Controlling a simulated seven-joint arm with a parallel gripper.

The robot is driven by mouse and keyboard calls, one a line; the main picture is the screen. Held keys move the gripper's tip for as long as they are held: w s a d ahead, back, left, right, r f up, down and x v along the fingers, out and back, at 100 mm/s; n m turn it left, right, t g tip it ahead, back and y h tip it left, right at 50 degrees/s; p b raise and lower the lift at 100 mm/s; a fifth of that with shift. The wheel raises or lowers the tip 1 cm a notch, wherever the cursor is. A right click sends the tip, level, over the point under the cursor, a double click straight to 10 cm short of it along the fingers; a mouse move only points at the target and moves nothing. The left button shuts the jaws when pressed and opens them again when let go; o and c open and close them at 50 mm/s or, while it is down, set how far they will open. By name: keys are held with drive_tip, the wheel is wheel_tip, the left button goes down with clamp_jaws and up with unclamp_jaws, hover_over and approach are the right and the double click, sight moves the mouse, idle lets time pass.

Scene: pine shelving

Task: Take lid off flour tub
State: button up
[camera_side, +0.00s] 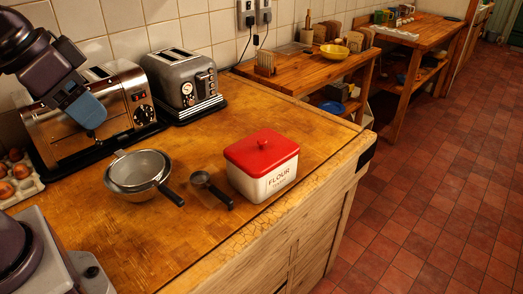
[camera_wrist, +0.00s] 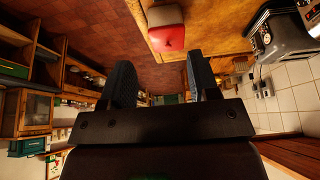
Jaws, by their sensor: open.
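The flour tub (camera_side: 266,186) is a white box marked FLOUR, standing upright on the wooden counter near its front right edge. Its red lid (camera_side: 262,151) is on top and has a small round red knob (camera_side: 264,144) in the middle. In the wrist view the tub (camera_wrist: 165,14) and its red lid (camera_wrist: 168,38) show at the top middle, beyond the fingertips. My gripper (camera_side: 88,112) is at the upper left in the side view, high in front of the toaster and well apart from the tub. In the wrist view my gripper's (camera_wrist: 160,78) two fingers are spread with nothing between them.
A sieve (camera_side: 138,172) and a small dark scoop (camera_side: 210,188) lie left of the tub. Two toasters, one chrome (camera_side: 112,105) and one grey (camera_side: 184,80), stand along the tiled wall. Eggs (camera_side: 18,172) sit at the far left. The counter behind the tub is clear.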

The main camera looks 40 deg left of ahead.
drive_tip(key=w+d+f+g, duration=0.1)
drive_tip(key=w+f+g, duration=0.25)
drive_tip(key=w, duration=0.95)
drive_tip(key=n+t+y, duration=0.1)
drive_tip(key=n+t, duration=0.1)
drive_tip(key=n, duration=0.2)
approach(262, 140)
drive_tip(key=x, duration=0.3)
drive_tip(key=shift+w+d+f, duration=0.1)
drive_tip(key=shift+d+f, duration=0.15)
drive_tip(key=shift+a+x, duration=0.15)
drive_tip(key=shift+x, duration=1.3)
drive_tip(key=shift+a+x, duration=0.1)
drive_tip(key=shift+x, duration=1.3)
drive_tip(key=c, duration=1)
